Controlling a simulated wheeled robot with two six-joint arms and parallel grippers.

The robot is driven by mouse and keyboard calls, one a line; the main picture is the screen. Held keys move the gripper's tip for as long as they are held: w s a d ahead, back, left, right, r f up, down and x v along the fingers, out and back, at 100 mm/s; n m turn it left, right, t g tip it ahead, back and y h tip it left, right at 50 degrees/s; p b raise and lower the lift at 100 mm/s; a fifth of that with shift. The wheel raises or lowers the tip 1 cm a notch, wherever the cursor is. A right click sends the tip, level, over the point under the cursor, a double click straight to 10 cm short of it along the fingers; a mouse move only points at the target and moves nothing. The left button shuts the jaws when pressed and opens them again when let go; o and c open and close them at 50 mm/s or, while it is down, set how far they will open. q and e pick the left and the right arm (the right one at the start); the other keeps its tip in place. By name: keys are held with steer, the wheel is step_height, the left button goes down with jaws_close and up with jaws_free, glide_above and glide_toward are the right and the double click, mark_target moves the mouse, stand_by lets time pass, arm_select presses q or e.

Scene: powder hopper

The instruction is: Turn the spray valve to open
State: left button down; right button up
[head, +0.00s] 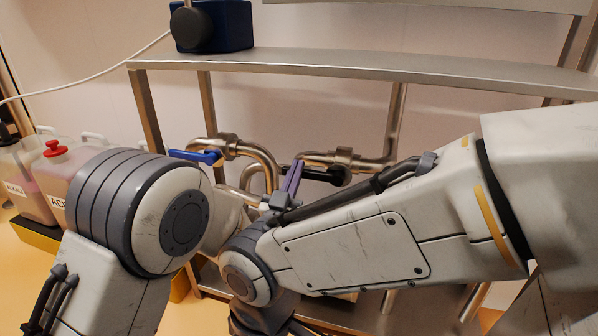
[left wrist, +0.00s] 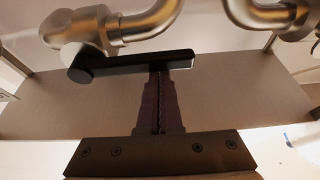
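A valve with a black lever handle (head: 322,174) sits on the right-hand steel pipe, under the shelf. A valve with a blue lever handle (head: 195,156) sits on the pipe to its left. No label shows which is the spray valve. My left gripper (head: 293,176) has purple fingers and is at the left part of the black handle. In the left wrist view, the black handle (left wrist: 135,66) lies crosswise at the fingertips (left wrist: 159,76). The fingers are together with only a thin line between them. Whether they touch the handle I cannot tell. My right gripper is not in view.
A steel shelf (head: 350,66) runs above the valves, with a dark blue device (head: 225,24) on it. My right arm crosses the front right, close to my left gripper.

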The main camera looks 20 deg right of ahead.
arm_select(q)
steer(key=shift+w+a+f+g, duration=0.1)
steer(key=shift+f+g, duration=0.2)
steer(key=shift+f, duration=1.1)
steer(key=shift+a, duration=0.1)
steer(key=s+a+p, duration=0.2)
steer(key=s+a, duration=0.2)
steer(key=s, duration=0.1)
steer(key=shift+s, duration=0.3)
